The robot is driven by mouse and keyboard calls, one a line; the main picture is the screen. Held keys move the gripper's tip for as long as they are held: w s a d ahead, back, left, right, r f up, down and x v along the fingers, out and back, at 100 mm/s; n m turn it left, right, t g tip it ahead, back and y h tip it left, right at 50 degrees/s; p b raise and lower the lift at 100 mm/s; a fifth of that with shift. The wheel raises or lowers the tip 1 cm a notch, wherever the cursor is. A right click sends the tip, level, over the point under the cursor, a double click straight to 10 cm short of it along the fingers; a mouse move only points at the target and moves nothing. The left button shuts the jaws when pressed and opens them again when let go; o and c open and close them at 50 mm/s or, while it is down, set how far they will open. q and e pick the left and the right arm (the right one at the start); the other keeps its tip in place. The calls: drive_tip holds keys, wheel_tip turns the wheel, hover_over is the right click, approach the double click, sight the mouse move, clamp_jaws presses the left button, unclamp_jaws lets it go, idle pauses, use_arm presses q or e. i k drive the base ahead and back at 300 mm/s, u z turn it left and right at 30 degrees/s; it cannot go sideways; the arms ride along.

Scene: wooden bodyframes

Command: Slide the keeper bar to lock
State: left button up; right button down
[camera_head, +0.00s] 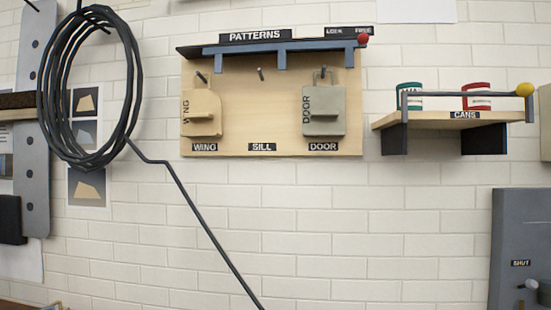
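The keeper bar (300,46) is a blue-grey bar with short downward tabs, running along the top of the wooden PATTERNS board (262,115). Its red knob (363,39) is at the right end, beneath the FREE part of the LOCK/FREE label (348,31). A pale wooden WING pattern (203,113) hangs on the left peg and a grey-green DOOR pattern (325,113) on the right peg. The middle peg (260,74), above the SILL label, is bare. The tabs appear beside the pegs, not in front of them. Neither gripper is in view.
A CANS shelf (420,121) to the right holds a green can (409,90) and a red can (476,90) behind a rail with a yellow knob (525,90). A black hose coil (128,95) hangs left, its tail running diagonally below the board. A grey cabinet (510,225) stands lower right.

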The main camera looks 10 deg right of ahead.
sight(363, 39)
drive_tip(key=u, duration=1.4)
drive_tip(key=k, duration=0.4)
drive_tip(key=z, duration=0.6)
